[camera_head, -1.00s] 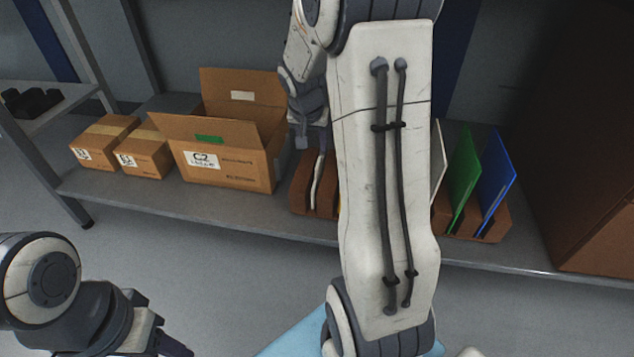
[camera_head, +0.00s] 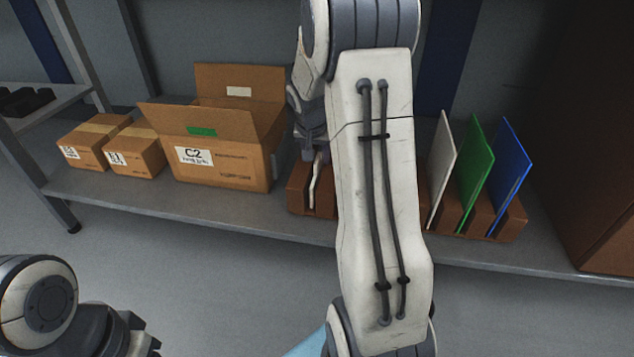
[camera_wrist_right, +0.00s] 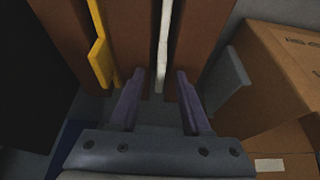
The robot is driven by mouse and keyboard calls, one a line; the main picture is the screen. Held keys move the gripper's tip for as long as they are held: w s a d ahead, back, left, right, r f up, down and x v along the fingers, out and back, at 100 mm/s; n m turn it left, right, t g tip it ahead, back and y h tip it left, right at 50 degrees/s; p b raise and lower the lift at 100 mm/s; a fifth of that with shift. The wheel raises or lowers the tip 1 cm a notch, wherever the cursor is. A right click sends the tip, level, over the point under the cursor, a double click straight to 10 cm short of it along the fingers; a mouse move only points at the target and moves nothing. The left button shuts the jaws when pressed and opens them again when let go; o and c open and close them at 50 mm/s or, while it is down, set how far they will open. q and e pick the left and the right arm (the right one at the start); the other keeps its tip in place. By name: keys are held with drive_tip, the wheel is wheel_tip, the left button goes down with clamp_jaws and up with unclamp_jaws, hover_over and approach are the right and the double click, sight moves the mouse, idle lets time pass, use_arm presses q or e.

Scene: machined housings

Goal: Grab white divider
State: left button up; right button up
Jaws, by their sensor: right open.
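A thin white divider (camera_head: 314,181) stands in a slot of the brown rack (camera_head: 298,190) on the shelf in the head view. In the right wrist view the white divider (camera_wrist_right: 163,45) stands edge-on, with its near end between and just ahead of my right fingers. My right gripper (camera_wrist_right: 158,84) is open, one finger on each side of the divider's line, with gaps visible. In the head view, my right gripper (camera_head: 313,150) is just above the divider, partly hidden by my arm. My left gripper (camera_head: 145,344) is at the bottom left, cut off by the frame edge.
A yellow divider (camera_wrist_right: 98,50) stands left of the white one. Pale (camera_head: 440,165), green (camera_head: 475,172) and blue (camera_head: 511,172) panels stand at the rack's right. An open carton (camera_head: 225,165) is close to my right gripper. A large brown box (camera_head: 600,150) stands far right.

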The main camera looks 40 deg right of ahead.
drive_tip(key=shift+r, duration=0.1)
clamp_jaws()
idle(1.2)
